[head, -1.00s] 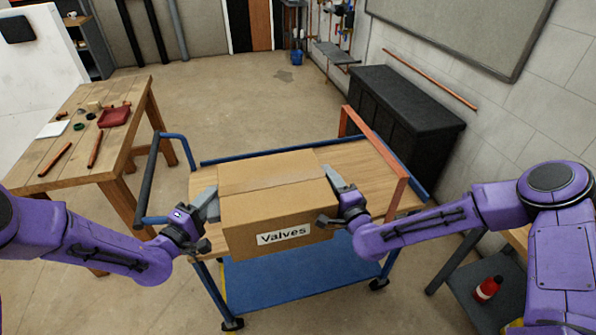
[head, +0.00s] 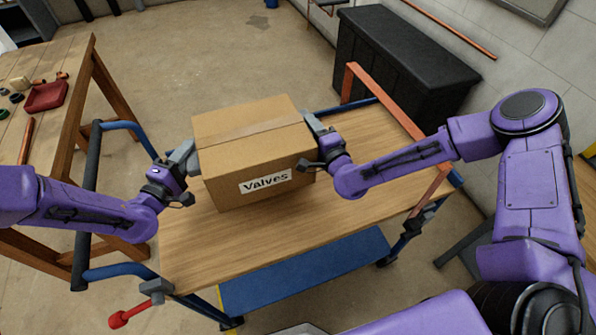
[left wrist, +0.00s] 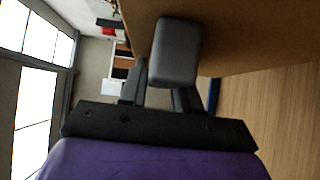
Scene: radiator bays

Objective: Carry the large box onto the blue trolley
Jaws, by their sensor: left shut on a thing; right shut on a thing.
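The large cardboard box (head: 245,160), labelled "Valves", is over the wooden top deck of the blue trolley (head: 235,240), toward its far side. It looks level; I cannot tell for sure whether its underside touches the deck. My left gripper (head: 183,160) is shut on the box's left side, and my right gripper (head: 322,140) on its right side. In the left wrist view the box (left wrist: 245,35) fills the upper right, with a grey finger (left wrist: 175,52) against it and the deck (left wrist: 265,110) below right. The trolley has a blue lower shelf (head: 300,272).
A wooden workbench (head: 45,75) with a red tray (head: 47,96) stands at the left, close to the trolley's handle (head: 88,200). An orange rail (head: 395,120) rises at the trolley's right end. A black chest (head: 400,60) stands behind it by the wall. The near deck is clear.

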